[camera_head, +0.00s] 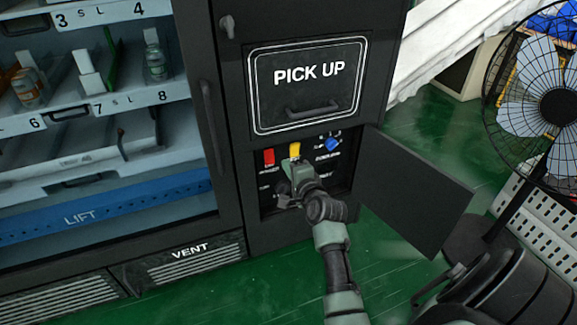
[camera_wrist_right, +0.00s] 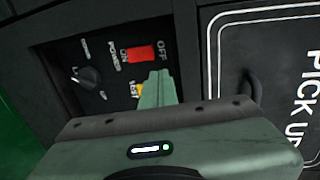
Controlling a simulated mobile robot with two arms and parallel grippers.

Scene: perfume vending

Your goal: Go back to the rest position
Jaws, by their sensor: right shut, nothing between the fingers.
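My right gripper (camera_head: 291,172) is shut and empty in front of the control panel low on the vending machine. Its closed fingers (camera_wrist_right: 158,88) also show in the right wrist view, pointing at the panel. The panel has a red switch (camera_head: 269,157), a yellow switch (camera_head: 294,150) and a blue knob (camera_head: 332,144). In the wrist view the red power switch (camera_wrist_right: 140,53) is clear, and the fingers partly cover the yellow switch (camera_wrist_right: 138,91). I cannot tell whether the fingers touch the panel. My left gripper is not in view.
The panel's dark door (camera_head: 415,195) stands open to the right of my right arm. The pick-up hatch (camera_head: 308,85) above is closed. A fan (camera_head: 545,100) stands at the right. Glass-fronted shelves (camera_head: 100,115) hold several bottles. Green floor (camera_head: 390,265) shows below the open door.

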